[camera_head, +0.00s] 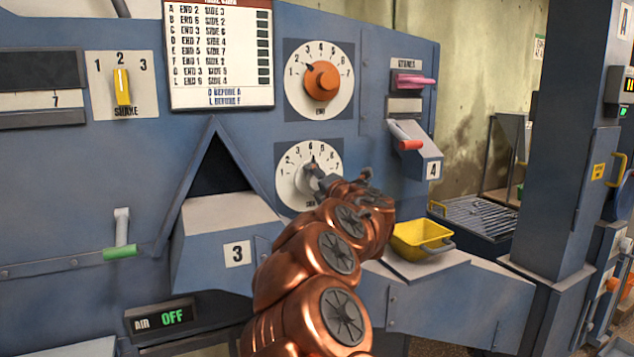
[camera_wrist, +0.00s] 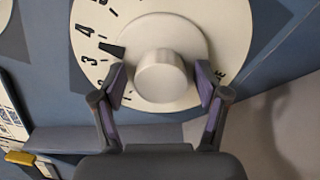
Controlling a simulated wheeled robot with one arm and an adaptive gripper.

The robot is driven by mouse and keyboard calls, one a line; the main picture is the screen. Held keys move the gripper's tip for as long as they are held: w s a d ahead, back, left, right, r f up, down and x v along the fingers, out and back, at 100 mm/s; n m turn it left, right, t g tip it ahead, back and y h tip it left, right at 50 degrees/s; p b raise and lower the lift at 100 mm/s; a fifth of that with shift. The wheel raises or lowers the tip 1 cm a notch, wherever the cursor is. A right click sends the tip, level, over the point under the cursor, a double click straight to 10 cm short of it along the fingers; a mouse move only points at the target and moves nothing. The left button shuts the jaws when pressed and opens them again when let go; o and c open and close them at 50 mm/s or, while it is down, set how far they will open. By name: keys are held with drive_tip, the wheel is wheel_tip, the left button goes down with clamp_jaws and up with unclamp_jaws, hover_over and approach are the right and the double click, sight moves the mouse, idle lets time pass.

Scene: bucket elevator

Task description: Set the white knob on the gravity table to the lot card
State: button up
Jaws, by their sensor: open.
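The white knob (camera_head: 309,178) sits on a white dial numbered around its upper rim, under the orange END knob. Its dark pointer stands at about 4. The wrist view shows the knob's round cap (camera_wrist: 161,75) and pointer close up. My gripper (camera_head: 338,182) is at the dial and partly covers its lower right. In the wrist view the fingers (camera_wrist: 160,84) are open, one on each side of the knob, with a visible gap on the right. A card (camera_head: 218,50) above left lists lettered rows with END and SIDE numbers; its top is cut off.
The orange END knob (camera_head: 322,81) points near 2. A yellow SHAKE switch (camera_head: 122,88) is at left. A red-handled lever (camera_head: 410,145), a pink handle (camera_head: 415,81) and a yellow bin (camera_head: 421,238) are to the right. A sloping hood numbered 3 (camera_head: 225,235) juts out at lower left.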

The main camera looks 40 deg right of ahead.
drive_tip(key=c, duration=1.2)
drive_tip(key=shift+o, duration=0.2)
drive_tip(key=shift+r+m+p, duration=0.1)
drive_tip(key=shift+m+p, duration=0.3)
drive_tip(key=shift+p, duration=0.1)
drive_tip(key=m+p, duration=0.3)
drive_tip(key=p, duration=0.1)
drive_tip(key=shift+r+m, duration=0.15)
drive_tip(key=shift+m, duration=0.15)
drive_tip(key=m+p, duration=0.3)
drive_tip(key=shift+f+m+p, duration=0.2)
drive_tip(key=shift+m+p, duration=0.55)
drive_tip(key=shift+m, duration=0.45)
